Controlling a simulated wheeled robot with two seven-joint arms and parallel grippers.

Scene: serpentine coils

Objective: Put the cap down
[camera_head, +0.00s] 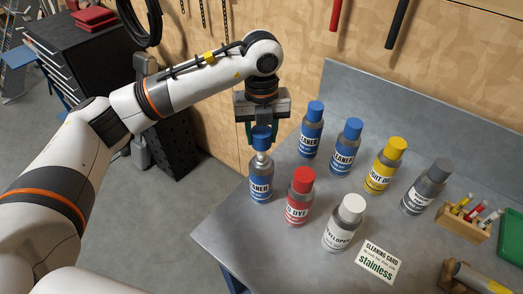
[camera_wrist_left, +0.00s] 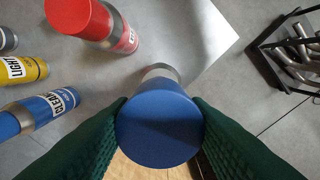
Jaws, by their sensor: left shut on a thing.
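My left gripper (camera_head: 262,132) is shut on a blue cap (camera_head: 262,142), held upright above a cleaner can (camera_head: 260,184) with a blue label and a bare pale nozzle top. The can stands near the left edge of the steel bench (camera_head: 222,236). In the left wrist view the blue cap (camera_wrist_left: 160,130) sits between two green finger pads and hides most of the can (camera_wrist_left: 160,72) beneath. In the head view the cap looks slightly above the can's nozzle; I cannot tell whether they touch. My right gripper is not in view.
A red dye can (camera_head: 300,198) and a white-capped developer can (camera_head: 343,225) stand close to the right. Blue-capped cleaner cans (camera_head: 311,130) (camera_head: 346,148), a yellow can (camera_head: 384,166) and a grey can (camera_head: 426,188) stand behind. A "stainless" card (camera_head: 378,262) lies flat at the front.

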